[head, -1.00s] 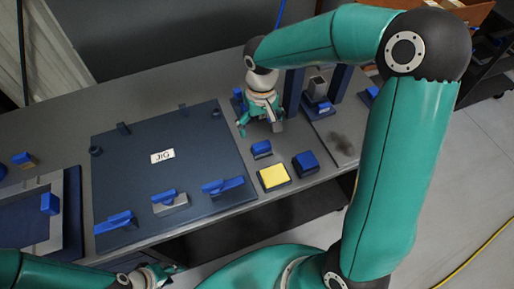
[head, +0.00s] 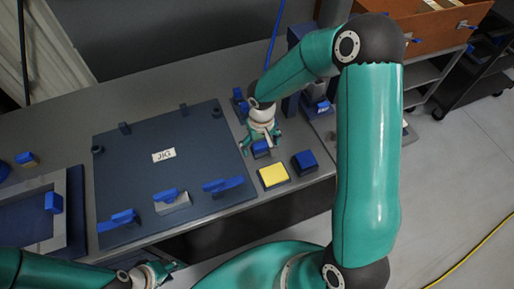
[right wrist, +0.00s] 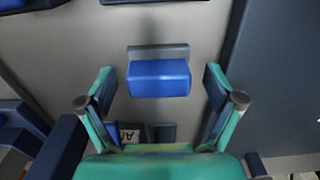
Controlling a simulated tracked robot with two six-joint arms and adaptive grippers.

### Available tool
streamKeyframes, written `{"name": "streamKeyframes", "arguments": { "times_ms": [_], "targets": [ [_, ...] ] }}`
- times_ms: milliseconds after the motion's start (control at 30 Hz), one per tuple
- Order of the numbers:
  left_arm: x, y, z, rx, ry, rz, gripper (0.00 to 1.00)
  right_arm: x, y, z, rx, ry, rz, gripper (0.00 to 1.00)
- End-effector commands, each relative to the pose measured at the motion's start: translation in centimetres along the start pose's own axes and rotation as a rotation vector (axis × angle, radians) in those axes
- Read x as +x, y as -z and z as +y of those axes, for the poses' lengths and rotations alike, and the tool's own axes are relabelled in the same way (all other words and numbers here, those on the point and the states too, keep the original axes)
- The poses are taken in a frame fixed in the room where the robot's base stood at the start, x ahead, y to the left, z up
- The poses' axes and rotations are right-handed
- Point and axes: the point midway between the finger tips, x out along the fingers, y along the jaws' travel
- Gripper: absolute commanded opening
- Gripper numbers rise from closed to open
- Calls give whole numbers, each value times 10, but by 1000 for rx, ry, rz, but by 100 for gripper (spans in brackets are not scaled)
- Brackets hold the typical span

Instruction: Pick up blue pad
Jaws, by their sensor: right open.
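A small blue pad (head: 261,149) on a grey backing stands on the bench, just right of the jig plate. In the right wrist view the blue pad (right wrist: 158,79) lies between the fingertips of my right gripper (right wrist: 158,92), with gaps on both sides. My right gripper (head: 262,144) is open and above the blue pad, partly covering it in the head view. Another blue-topped dark block (head: 305,162) sits to its right. My left gripper (head: 153,273) is low at the front edge, away from the pad; its fingers are too small to judge.
A yellow pad (head: 273,176) in a dark holder sits just in front of the blue pad. The jig plate (head: 150,180) with several blue clamps fills the bench to the left. Dark posts and fixtures stand behind, close to my right arm.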

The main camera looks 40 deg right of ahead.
Motion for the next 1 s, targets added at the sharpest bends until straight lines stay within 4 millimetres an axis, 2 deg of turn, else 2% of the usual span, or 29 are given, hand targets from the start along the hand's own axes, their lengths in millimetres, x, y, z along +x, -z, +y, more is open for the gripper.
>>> {"name": "streamKeyframes", "arguments": {
  "times_ms": [100,133,500,833,1000],
  "targets": [
    [0,0,0,0,0,0,40,0,0,0,0,0,0,92],
    [0,0,0,0,0,0,40,0,0,0,0,0,0,88],
    [0,0,0,0,0,0,40,0,0,0,-1,0,0,28],
    [0,0,0,0,0,0,40,-3,0,0,-1,-1,1,28],
    [1,0,0,0,0,0,40,-14,1,-1,-2,-1,3,28]
  ]
}}
